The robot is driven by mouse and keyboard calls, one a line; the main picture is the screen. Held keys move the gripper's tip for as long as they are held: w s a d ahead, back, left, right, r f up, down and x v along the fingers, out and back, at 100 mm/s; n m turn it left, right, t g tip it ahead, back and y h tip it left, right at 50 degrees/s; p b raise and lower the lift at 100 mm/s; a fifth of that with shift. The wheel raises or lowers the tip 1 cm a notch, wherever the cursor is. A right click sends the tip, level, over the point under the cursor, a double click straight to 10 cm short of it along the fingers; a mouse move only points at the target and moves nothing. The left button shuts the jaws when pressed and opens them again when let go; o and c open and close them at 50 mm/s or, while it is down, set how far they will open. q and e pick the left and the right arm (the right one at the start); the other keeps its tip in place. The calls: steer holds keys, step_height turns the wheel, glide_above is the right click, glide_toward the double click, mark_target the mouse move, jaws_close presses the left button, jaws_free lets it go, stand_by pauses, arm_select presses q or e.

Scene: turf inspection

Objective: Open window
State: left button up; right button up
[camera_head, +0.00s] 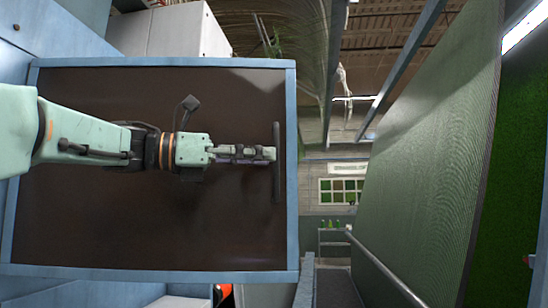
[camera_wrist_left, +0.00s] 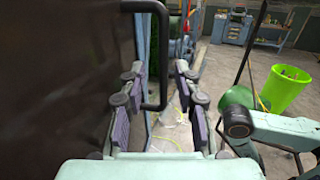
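The window (camera_head: 130,225) is a dark brown panel in a light blue frame, filling the left of the head view. A dark upright bar handle (camera_head: 277,190) is near its right edge. My left gripper (camera_head: 274,153) reaches across the panel from the left, its tips at the handle. In the left wrist view the handle (camera_wrist_left: 163,60) is a dark loop standing off the panel (camera_wrist_left: 50,80). The fingers of my left gripper (camera_wrist_left: 160,85) are apart, one on each side of the handle's bar, with gaps visible. My right gripper is not in view.
A large ribbed grey-green panel (camera_head: 430,150) slants at the right, with a metal rail (camera_head: 385,265) below it. White boxes (camera_head: 170,30) stand behind the window's top. In the left wrist view, a bright green bin (camera_wrist_left: 284,88) and a workbench (camera_wrist_left: 235,27) stand on the floor at right.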

arm_select(q)
steer(key=v, duration=0.8)
steer(key=shift+a, duration=0.15)
steer(key=shift+f, duration=0.1)
